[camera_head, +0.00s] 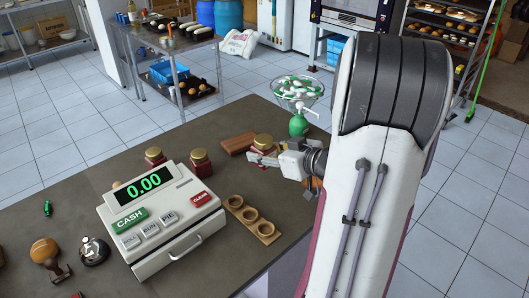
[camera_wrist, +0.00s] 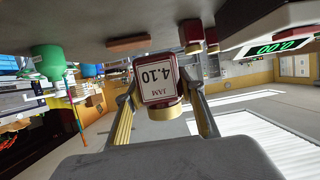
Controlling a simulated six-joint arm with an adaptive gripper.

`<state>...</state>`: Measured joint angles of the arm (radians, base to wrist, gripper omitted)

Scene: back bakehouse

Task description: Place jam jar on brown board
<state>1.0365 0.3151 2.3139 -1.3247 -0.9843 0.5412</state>
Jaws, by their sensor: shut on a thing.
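A jam jar (camera_head: 263,142) with a gold lid is between the fingers of my gripper (camera_head: 264,158), which is shut on it. In the wrist view, which is upside down, the jar (camera_wrist: 158,82) shows a white label reading JAM 4.10, with my gripper's fingers (camera_wrist: 160,100) on both sides. The jar looks upright. The brown board (camera_head: 238,143) lies flat on the counter, just left of the held jar in the head view. In the wrist view the board (camera_wrist: 128,42) shows beyond the jar, apart from it. The board's visible top is bare.
Two other gold-lidded jars (camera_head: 200,161) (camera_head: 155,156) stand left of the board. A cash register (camera_head: 160,220) and a wooden holder with round holes (camera_head: 251,219) are nearer. A green scale with a bowl (camera_head: 298,124) stands behind my gripper. The counter's right edge is close.

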